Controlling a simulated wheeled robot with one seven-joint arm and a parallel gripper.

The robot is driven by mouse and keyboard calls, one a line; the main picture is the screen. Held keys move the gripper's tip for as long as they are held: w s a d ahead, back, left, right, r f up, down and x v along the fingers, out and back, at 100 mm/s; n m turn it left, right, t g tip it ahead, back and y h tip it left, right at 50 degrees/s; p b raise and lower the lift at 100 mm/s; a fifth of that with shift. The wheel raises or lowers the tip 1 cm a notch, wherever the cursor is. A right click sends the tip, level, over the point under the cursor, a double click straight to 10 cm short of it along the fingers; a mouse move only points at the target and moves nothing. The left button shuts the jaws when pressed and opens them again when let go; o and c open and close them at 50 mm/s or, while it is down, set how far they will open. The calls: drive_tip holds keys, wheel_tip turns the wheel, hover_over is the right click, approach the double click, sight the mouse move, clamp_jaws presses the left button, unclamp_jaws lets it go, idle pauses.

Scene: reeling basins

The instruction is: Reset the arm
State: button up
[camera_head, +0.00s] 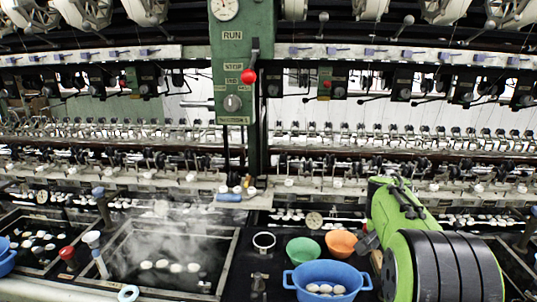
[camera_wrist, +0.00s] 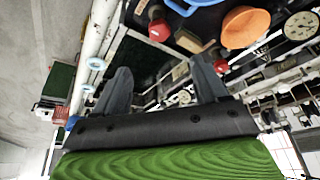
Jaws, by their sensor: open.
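My gripper (camera_wrist: 161,66) shows in the wrist view with its two dark fingers spread apart and nothing between them. In the head view my green and black arm reaches in at the lower right, to the right of the blue basin (camera_head: 327,272) holding several white cocoons. The gripper's fingers are hard to make out there. In the wrist view, the blue basin (camera_wrist: 196,4) and an orange bowl (camera_wrist: 245,27) lie beyond the fingertips, apart from them.
A green bowl (camera_head: 303,250) and the orange bowl (camera_head: 341,243) stand behind the blue basin. A steaming basin (camera_head: 232,262) with several cocoons lies left. The reeling machine's green column (camera_head: 262,120) and its red-knobbed lever (camera_head: 249,76) rise behind.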

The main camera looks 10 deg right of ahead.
drive_tip(key=s+a+r+n+t+y+p, duration=0.1)
drive_tip(key=s+a+r+n, duration=0.25)
drive_tip(key=s+a, duration=0.35)
drive_tip(key=s+a+r+n+t+y, duration=0.1)
drive_tip(key=s+a+r+n+t, duration=0.2)
drive_tip(key=a, duration=0.6)
drive_tip(key=s+a+f+n+y, duration=0.1)
drive_tip(key=s+a+n, duration=0.1)
drive_tip(key=s+a, duration=0.2)
drive_tip(key=s+a+f+n+p, duration=0.1)
drive_tip(key=s+a+n, duration=0.2)
drive_tip(key=s, duration=0.6)
drive_tip(key=shift+a+n+y, duration=0.35)
drive_tip(key=shift+a+y, duration=0.05)
drive_tip(key=shift+a, duration=0.05)
